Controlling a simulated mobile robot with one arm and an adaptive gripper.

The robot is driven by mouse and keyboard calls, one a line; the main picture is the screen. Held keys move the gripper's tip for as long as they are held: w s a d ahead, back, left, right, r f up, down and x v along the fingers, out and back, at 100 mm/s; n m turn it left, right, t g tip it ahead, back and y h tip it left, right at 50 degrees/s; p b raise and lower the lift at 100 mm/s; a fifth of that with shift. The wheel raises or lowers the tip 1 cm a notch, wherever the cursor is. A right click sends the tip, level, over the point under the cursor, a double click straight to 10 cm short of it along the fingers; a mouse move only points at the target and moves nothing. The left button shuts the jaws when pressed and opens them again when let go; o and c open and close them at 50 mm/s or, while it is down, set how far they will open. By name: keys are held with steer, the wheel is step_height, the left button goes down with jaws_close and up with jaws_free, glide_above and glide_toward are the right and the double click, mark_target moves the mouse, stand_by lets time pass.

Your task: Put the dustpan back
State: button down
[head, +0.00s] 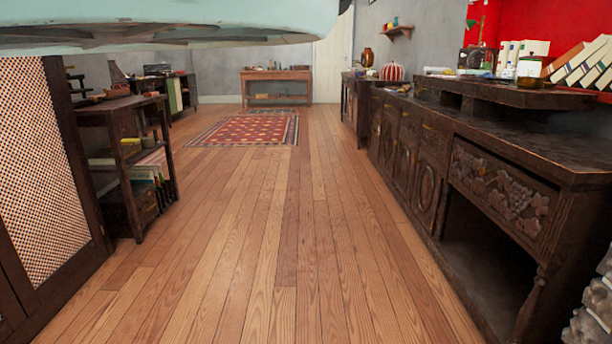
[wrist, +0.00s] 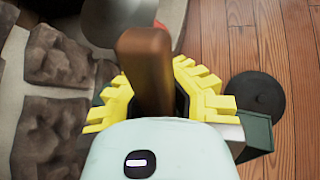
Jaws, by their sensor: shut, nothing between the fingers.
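My gripper (wrist: 155,92) shows in the wrist view as two yellow toothed fingers at the lower middle. It is shut with nothing held. A brown wooden handle-like piece (wrist: 145,58) stands across the middle of that view, in line with the fingers, overlapping them. I cannot tell whether it touches them or what it belongs to. A smooth pale grey piece (wrist: 112,22) shows behind it at the top; it may be part of the dustpan, but I cannot tell. No dustpan is clear in the head view, and my gripper does not show there.
Rough stonework (wrist: 55,122) fills the wrist view's left side. A dark round object (wrist: 257,95) is over the wooden floor at right. In the head view, a dark carved cabinet (head: 432,140) lines the right and a shelf (head: 125,160) stands left. The floor between is clear to a rug (head: 245,130).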

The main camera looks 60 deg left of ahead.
steer(key=s+d+f+t+y+b, duration=0.2)
steer(key=s+d+f+t+y, duration=0.2)
steer(key=d+y, duration=0.2)
steer(key=shift+s+d+f+m+y+b, duration=0.3)
steer(key=shift+d+f+y, duration=0.1)
steer(key=shift+d, duration=0.3)
steer(key=shift+s+d+f+t+y+b, duration=0.2)
steer(key=shift+f+t+y+b, duration=0.1)
steer(key=shift+b, duration=0.2)
steer(key=shift+s+d+f+y+b, duration=0.3)
steer(key=shift+f+b, duration=0.1)
steer(key=shift+b, duration=0.35)
steer(key=shift+w+t+y+b, duration=0.1)
steer(key=shift+t+y+b, duration=0.2)
steer(key=shift+t+b, duration=0.1)
